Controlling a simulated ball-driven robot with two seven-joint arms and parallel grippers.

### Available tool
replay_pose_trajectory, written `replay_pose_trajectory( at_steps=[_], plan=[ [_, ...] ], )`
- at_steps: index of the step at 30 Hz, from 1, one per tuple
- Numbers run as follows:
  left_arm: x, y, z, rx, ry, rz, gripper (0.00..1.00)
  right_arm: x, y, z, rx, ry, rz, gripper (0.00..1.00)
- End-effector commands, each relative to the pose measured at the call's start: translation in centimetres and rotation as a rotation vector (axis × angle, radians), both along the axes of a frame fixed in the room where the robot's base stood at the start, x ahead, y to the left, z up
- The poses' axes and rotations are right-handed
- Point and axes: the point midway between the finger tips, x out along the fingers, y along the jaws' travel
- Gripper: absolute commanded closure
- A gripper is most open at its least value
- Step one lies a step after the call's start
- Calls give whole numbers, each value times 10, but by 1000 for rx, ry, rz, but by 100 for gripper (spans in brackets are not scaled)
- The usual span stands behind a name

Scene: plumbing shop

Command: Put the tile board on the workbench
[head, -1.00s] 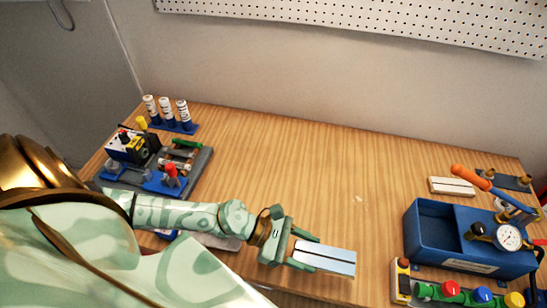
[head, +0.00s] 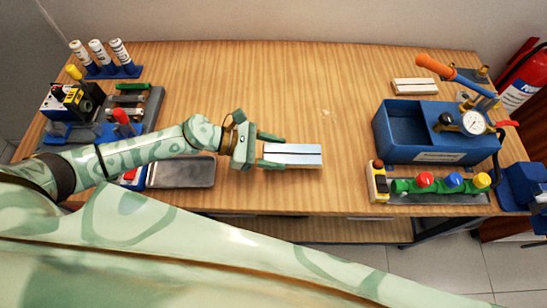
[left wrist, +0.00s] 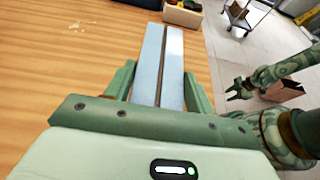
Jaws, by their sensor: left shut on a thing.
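The tile board (head: 292,155), a pale flat rectangle with a dark lengthwise groove, is in my left gripper (head: 258,152). The gripper is shut on its near end, and the board points right, over the front middle of the workbench (head: 270,100). In the left wrist view the board (left wrist: 151,65) stretches away between the two green fingers, over the bench near its edge. I cannot tell whether it touches the wood. My right gripper (left wrist: 237,89) shows small in the left wrist view, off the bench, with its fingers apart and empty.
A blue box with a gauge (head: 410,158) and a panel of coloured knobs (head: 440,186) stand right. A similar pale piece (head: 415,86) lies at the back right. A grey tray (head: 182,173) and a fixture (head: 130,108) are left. The bench middle behind the board is clear.

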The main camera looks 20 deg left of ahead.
Motion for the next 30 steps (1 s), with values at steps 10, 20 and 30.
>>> replay_pose_trajectory(
  at_steps=[10, 20, 30],
  plan=[
    [15, 8, -41, -1, 3, 1, 74, -2, -1, -16, -2, 5, 0, 64],
    [14, 8, -49, -1, -1, -1, 74, -2, -1, -17, -1, 4, 0, 64],
    [14, 9, -50, 1, -1, 0, 24, -1, -1, -18, -1, 4, 0, 64]
  ],
)
